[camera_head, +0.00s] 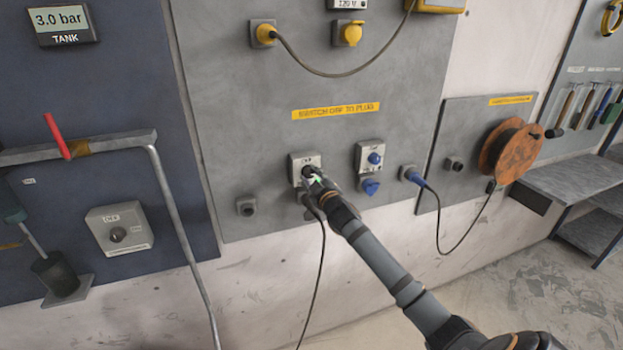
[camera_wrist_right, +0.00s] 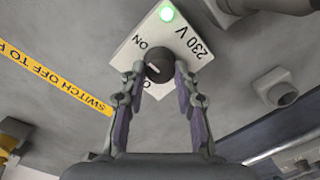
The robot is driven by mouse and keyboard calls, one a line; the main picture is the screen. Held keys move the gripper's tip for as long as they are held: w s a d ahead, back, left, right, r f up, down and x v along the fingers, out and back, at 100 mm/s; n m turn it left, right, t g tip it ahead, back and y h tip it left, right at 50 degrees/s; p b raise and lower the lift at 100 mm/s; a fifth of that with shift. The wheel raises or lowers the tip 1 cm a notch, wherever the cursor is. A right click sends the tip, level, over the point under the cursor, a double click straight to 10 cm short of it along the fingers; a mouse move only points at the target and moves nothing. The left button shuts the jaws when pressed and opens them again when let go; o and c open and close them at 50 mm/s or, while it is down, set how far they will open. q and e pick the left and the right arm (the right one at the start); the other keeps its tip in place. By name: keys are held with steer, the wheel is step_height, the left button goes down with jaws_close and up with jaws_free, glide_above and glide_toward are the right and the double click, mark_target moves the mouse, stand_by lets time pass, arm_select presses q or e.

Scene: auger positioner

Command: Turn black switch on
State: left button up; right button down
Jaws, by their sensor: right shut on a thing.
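The black switch (camera_wrist_right: 159,67) is a round knob on a light grey box (camera_head: 296,160) on the grey wall panel. The wrist view shows the box labelled "230 V" and "ON", with a lit green lamp (camera_wrist_right: 166,13). My right gripper (camera_wrist_right: 160,76) is shut on the knob, one fingertip at each side. A white mark shows on the knob, but I cannot tell exactly which label it points to. In the head view my right gripper (camera_head: 311,178) covers part of the box. My left gripper is in neither view.
A black cable (camera_head: 322,260) hangs from below the switch box. To the right is a box with a blue switch (camera_head: 375,158), then a blue plug (camera_head: 411,174). A yellow label (camera_head: 336,112) is above. A grey socket (camera_head: 246,206) sits at the lower left.

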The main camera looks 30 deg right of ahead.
steer(key=shift+f, duration=0.15)
steer(key=c, duration=1)
jaws_free()
steer(key=shift+s, duration=0.1)
steer(key=shift+v, duration=5.9)
